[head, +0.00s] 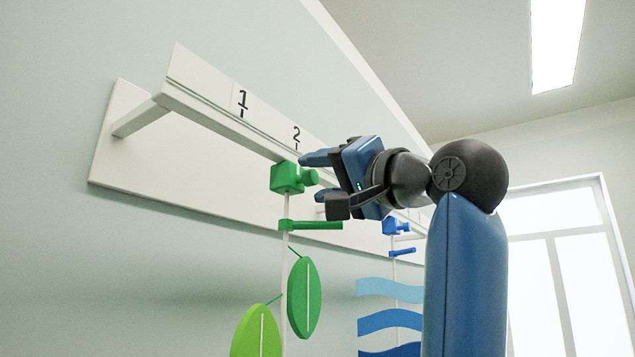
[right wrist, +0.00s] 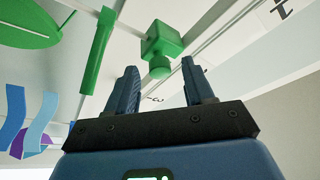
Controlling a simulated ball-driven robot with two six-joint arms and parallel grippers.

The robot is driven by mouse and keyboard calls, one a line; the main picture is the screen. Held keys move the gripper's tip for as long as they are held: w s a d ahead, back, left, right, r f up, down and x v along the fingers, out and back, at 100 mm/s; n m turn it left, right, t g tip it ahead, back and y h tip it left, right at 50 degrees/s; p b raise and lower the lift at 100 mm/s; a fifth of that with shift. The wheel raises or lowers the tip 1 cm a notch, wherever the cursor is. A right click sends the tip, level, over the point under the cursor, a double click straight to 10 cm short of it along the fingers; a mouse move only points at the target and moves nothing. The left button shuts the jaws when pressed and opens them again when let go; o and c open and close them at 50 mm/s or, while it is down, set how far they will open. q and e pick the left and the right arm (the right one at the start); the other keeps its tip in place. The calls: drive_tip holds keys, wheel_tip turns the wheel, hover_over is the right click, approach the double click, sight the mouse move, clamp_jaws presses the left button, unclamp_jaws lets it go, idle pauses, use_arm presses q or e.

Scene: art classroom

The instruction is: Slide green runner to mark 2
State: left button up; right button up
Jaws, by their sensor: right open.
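The green runner (head: 286,178) is a block with a round knob, sitting on the white rail (head: 218,118) below mark 2 (head: 296,133), a little to its left in the head view. I cannot tell how exactly it lines up. Mark 1 (head: 242,100) is further left. A rod with green leaves hangs from the runner. My right gripper (head: 322,174) is open, its fingers close to the knob. In the right wrist view the knob of the runner (right wrist: 163,42) lies ahead of and between the open fingertips (right wrist: 162,72). No grip on it shows. My left gripper is out of view.
A green bar (head: 315,225) sticks out below the runner. A blue runner (head: 395,226) with wavy blue pieces (head: 390,320) hangs further along the rail, partly near my right arm. The rail between the green runner and mark 1 is clear.

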drive_tip(key=b+v, duration=0.4)
drive_tip(key=v, duration=0.5)
drive_tip(key=shift+s+d, duration=0.2)
drive_tip(key=shift+s, duration=0.05)
drive_tip(key=shift+f, duration=0.1)
